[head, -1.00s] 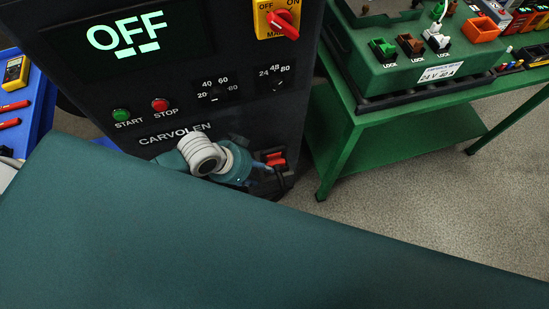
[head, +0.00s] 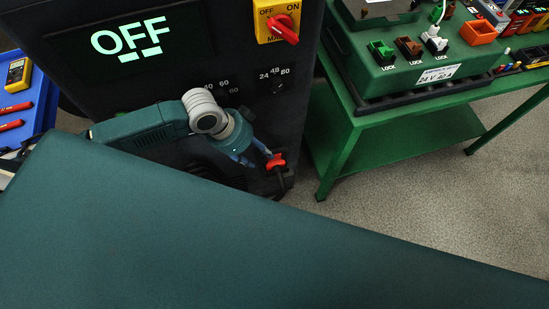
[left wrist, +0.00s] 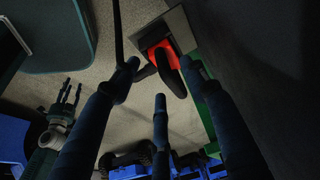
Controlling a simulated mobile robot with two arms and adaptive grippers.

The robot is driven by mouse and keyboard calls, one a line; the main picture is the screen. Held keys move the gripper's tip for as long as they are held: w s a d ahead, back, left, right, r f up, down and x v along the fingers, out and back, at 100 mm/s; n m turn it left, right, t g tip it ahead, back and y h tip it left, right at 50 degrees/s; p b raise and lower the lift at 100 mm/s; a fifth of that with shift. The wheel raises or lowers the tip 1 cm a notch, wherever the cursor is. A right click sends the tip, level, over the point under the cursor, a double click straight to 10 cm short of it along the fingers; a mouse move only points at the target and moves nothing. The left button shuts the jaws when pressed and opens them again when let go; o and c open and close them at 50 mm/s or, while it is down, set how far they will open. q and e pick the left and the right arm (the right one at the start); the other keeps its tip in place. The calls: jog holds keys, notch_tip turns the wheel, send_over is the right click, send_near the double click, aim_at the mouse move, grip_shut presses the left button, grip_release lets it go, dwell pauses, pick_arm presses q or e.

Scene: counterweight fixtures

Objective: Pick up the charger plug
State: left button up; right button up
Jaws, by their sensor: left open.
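The charger plug (head: 276,161) is red with a black cable, low on the front of the dark charger cabinet. In the left wrist view the red plug (left wrist: 162,55) shows beyond the fingertips, with black parts in front of it and a grey plate behind. My left gripper (head: 258,152) is close to the plug in the head view, partly in front of the cabinet. In the left wrist view its fingers (left wrist: 160,85) are spread and empty. Whether any fingertip touches the plug cannot be told. My right gripper (left wrist: 70,92) shows small in the left wrist view, fingers apart.
The dark charger cabinet (head: 100,80) shows an OFF display and a red rotary switch (head: 284,27). A green table (head: 410,135) with a battery unit (head: 400,75) stands to the right. A blue tray (head: 42,105) with tools is at the left. Bare floor lies at the right.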

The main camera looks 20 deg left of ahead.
aim_at(274, 152)
pick_arm(q)
jog(key=shift+w+d+r, duration=0.1)
jog(key=shift+w+d, duration=0.25)
jog(key=shift+d, duration=0.25)
jog(key=shift+w+d+r+p, duration=0.1)
jog(key=shift+w+d+p, duration=0.1)
jog(key=shift+w+d, duration=0.35)
jog(key=shift+w+d+p, duration=0.15)
jog(key=shift+w+d, duration=0.15)
jog(key=shift+d, duration=0.4)
jog(key=x, duration=0.3)
grip_shut()
